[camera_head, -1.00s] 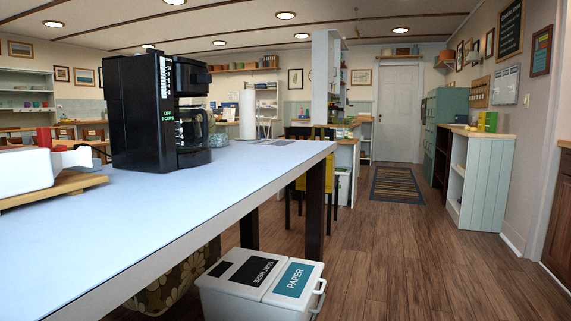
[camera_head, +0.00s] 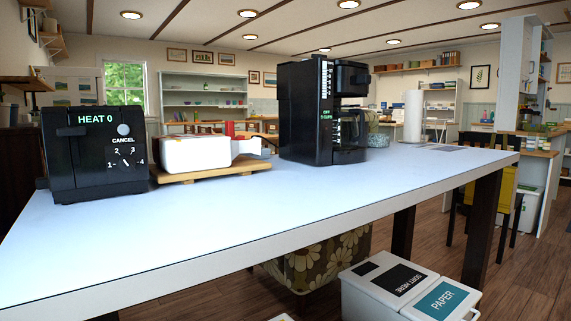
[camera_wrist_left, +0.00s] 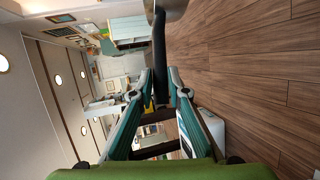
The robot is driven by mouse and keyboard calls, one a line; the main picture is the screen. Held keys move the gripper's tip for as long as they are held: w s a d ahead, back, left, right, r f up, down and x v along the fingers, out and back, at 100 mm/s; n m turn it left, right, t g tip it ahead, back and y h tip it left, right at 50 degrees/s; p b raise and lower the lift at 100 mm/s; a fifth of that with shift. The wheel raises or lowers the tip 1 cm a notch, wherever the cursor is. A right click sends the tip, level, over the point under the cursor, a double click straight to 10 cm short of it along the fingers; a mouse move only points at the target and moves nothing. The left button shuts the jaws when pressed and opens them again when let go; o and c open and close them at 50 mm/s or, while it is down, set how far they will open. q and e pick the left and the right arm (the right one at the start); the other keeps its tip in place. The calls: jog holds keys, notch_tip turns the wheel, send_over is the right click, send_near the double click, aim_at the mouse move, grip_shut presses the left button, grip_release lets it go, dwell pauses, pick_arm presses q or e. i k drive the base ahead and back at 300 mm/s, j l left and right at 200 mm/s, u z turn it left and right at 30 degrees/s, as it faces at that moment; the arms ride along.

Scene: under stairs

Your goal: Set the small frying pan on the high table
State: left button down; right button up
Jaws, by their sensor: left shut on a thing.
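In the left wrist view my left gripper (camera_wrist_left: 161,78) is shut on the dark handle of the small frying pan (camera_wrist_left: 160,45). The handle runs up from between the fingertips. Only a bit of the pan's pale body (camera_wrist_left: 175,7) shows at the top edge, and the rest is out of frame. The high table (camera_head: 250,215) fills the middle of the head view, with a pale blue-white top. Neither gripper shows in the head view.
A black toaster (camera_head: 92,155), a white appliance (camera_head: 195,153) on a wooden board (camera_head: 180,177), a black coffee maker (camera_head: 305,112) and a paper roll (camera_head: 413,115) stand on the table. Its front strip is clear. Recycling bins (camera_head: 385,277) stand below its near edge.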

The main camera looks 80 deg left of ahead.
aim_at(284, 190)
jog(key=l+u, duration=0.15)
jog(key=u, duration=0.25)
jog(key=l+u, duration=0.15)
jog(key=u, duration=0.25)
jog(key=l+u, duration=0.2)
jog(key=u, duration=0.25)
jog(key=l+u, duration=0.2)
jog(key=u, duration=0.2)
